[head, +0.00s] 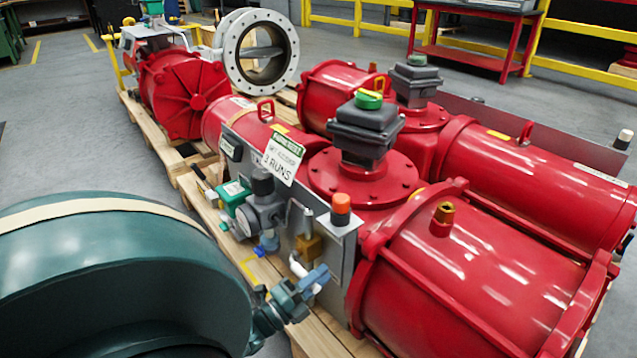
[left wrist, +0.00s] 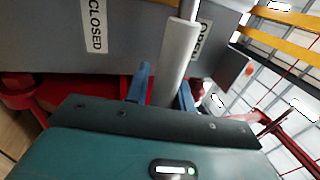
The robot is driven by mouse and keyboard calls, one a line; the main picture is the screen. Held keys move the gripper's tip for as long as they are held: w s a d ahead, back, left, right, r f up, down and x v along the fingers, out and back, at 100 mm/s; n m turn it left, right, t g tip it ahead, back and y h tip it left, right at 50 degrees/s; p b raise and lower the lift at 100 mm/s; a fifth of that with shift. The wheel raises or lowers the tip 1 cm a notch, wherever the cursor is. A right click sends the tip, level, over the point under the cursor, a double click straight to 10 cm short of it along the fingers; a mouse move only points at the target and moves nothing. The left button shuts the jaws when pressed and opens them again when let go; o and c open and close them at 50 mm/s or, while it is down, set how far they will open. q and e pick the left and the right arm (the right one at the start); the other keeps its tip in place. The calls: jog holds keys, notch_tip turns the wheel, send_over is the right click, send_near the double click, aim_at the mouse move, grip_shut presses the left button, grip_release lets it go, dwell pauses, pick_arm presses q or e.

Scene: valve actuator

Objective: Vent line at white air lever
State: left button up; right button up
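The white air lever (head: 297,265) sticks out at the lower front of the grey control panel on the nearest red actuator. In the left wrist view it is a pale rod (left wrist: 178,65) with a thinner shaft above. My left gripper (head: 314,280) is at this lever, its blue fingers apart. In the left wrist view the rod runs by the fingers (left wrist: 162,92), with a narrow gap to the left finger, and covers part of the right finger. Contact cannot be made out. My right gripper is not in view.
The red actuator (head: 470,275) stands close on the right. A gauge (head: 262,215) and an orange-capped fitting (head: 341,205) sit near the lever. Wooden pallets (head: 215,215) lie underneath. CLOSED (left wrist: 94,25) and OPEN labels show in the wrist view. Grey floor is free at left.

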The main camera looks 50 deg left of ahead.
pick_arm(q)
jog(key=o, duration=0.3)
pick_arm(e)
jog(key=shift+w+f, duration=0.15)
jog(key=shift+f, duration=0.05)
pick_arm(q)
jog(key=p+v, duration=0.1)
jog(key=v, duration=1.2)
jog(key=shift+p, duration=0.4)
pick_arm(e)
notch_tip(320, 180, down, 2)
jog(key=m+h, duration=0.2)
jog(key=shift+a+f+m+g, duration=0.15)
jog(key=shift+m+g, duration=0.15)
pick_arm(q)
jog(key=shift+s, duration=0.1)
